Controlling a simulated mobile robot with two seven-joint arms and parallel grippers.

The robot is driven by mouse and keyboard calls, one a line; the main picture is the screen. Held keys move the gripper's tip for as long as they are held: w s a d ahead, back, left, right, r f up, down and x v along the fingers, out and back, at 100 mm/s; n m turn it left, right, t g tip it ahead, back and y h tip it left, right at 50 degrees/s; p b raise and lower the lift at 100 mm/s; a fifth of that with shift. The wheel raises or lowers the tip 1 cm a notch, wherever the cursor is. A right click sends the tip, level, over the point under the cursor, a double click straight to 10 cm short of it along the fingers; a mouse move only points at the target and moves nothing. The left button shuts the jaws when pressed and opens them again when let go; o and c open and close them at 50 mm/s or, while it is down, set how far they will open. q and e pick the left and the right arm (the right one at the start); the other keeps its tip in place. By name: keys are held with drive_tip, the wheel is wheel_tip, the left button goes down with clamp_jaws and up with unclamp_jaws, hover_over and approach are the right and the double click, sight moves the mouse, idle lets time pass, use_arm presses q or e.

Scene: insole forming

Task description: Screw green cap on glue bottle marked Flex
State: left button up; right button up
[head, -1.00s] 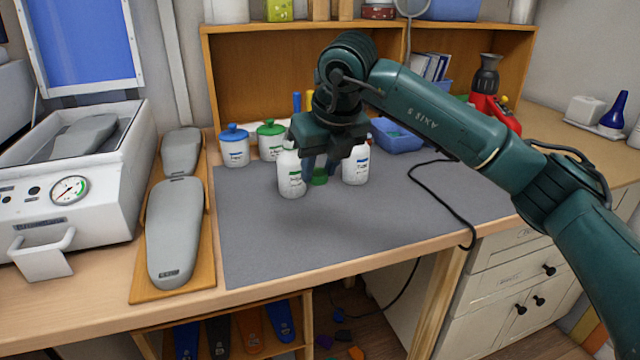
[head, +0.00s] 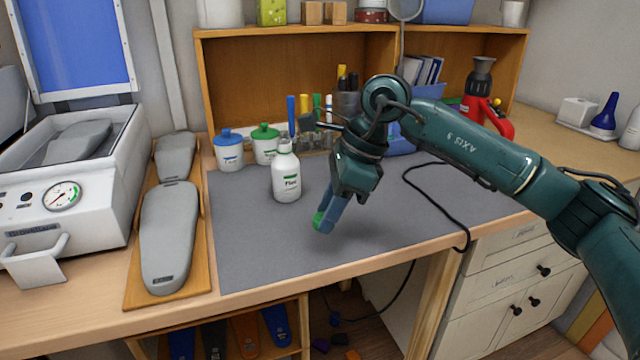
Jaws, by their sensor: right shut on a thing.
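The glue bottle marked Flex (head: 287,182) stands upright on the grey mat, white with a green stripe on its label. Its narrow white nozzle is bare. My right gripper (head: 325,221) is shut on the green cap (head: 318,219) and holds it to the right of the Flex bottle and nearer the front, apart from it. The fingers point down and to the left, tilted, and cover part of the cap. A second white bottle, seen earlier, is now hidden behind my right arm. My left gripper is not in view.
White jars with a blue lid (head: 230,152) and a green lid (head: 265,143) stand behind the Flex bottle. A black cable (head: 440,200) lies on the mat's (head: 265,250) right side. The front of the mat is clear. Grey lasts (head: 168,240) lie at the left.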

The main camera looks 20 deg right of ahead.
drive_tip(key=s+d+f+n+g+h, duration=0.1)
drive_tip(key=s+n, duration=0.4)
drive_tip(key=n, duration=0.5)
drive_tip(key=s+d+f+n+g+h, duration=0.1)
drive_tip(key=s+f+n+g+h, duration=0.2)
drive_tip(key=n, duration=0.8)
drive_tip(key=shift+s+d+f+g, duration=0.15)
drive_tip(key=shift+s+d+g, duration=0.15)
drive_tip(key=shift+s+g, duration=0.75)
drive_tip(key=shift+s, duration=0.15)
